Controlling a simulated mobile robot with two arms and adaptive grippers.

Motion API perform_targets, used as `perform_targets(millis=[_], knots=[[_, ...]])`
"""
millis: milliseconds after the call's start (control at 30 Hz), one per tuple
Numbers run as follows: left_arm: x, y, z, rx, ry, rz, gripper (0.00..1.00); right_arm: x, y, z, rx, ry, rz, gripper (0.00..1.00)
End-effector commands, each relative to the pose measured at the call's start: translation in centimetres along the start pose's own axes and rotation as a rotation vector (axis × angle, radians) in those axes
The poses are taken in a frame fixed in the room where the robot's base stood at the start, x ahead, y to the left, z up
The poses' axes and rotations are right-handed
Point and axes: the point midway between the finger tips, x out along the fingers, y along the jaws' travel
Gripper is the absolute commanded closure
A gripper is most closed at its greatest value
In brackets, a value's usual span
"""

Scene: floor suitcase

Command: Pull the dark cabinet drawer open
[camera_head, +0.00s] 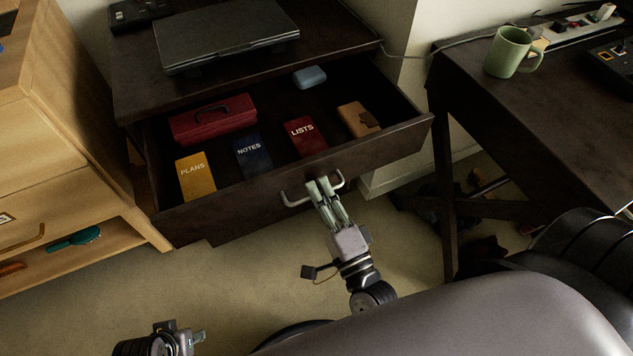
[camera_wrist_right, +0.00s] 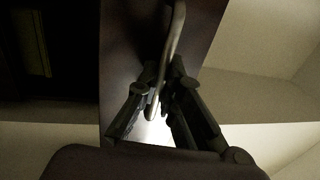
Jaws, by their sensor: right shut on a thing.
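The dark cabinet drawer (camera_head: 237,212) is pulled well out, and its inside shows. Its pale bar handle (camera_head: 296,201) is on the front panel; the handle also shows in the right wrist view (camera_wrist_right: 176,45). My right gripper (camera_head: 323,184) is shut on the handle near its right part. In the right wrist view the fingers (camera_wrist_right: 160,103) sit on either side of the bar. My left gripper (camera_head: 197,337) is low at the bottom left, away from the drawer and empty; its finger gap is too small to read.
The drawer holds a red case (camera_head: 212,118), several small books such as the yellow one (camera_head: 196,177), and a blue case (camera_head: 309,77). A laptop (camera_head: 225,35) lies on the cabinet top. A wooden cabinet (camera_head: 40,140) stands left; a dark desk (camera_head: 540,110) with a green mug (camera_head: 507,52) stands right.

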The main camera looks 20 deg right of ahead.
Motion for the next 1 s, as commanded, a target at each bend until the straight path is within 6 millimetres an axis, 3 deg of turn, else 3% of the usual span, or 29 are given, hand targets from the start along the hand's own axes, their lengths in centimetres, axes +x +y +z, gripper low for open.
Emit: perform_targets(millis=[300, 333, 633, 1000], knots=[[0.08, 0.01, 0.01, 0.0, 0.0, 0.0, 0.6, -0.11, 0.14, 0.06, 0.0, -0.002, 0.004, 1.0], [0.08, 0.02, 0.01, 0.0, 0.0, 0.0, 0.6, -0.11, 0.14, 0.06, 0.0, -0.002, 0.004, 0.92], [0.07, 0.01, 0.0, 0.0, 0.0, 0.0, 0.6, -0.06, 0.06, 0.03, 0.0, -0.001, 0.002, 0.72], [-0.03, 0.02, 0.04, 0.0, -0.001, 0.001, 0.6, -0.56, 0.07, 0.03, 0.0, -0.001, 0.002, 0.72]])
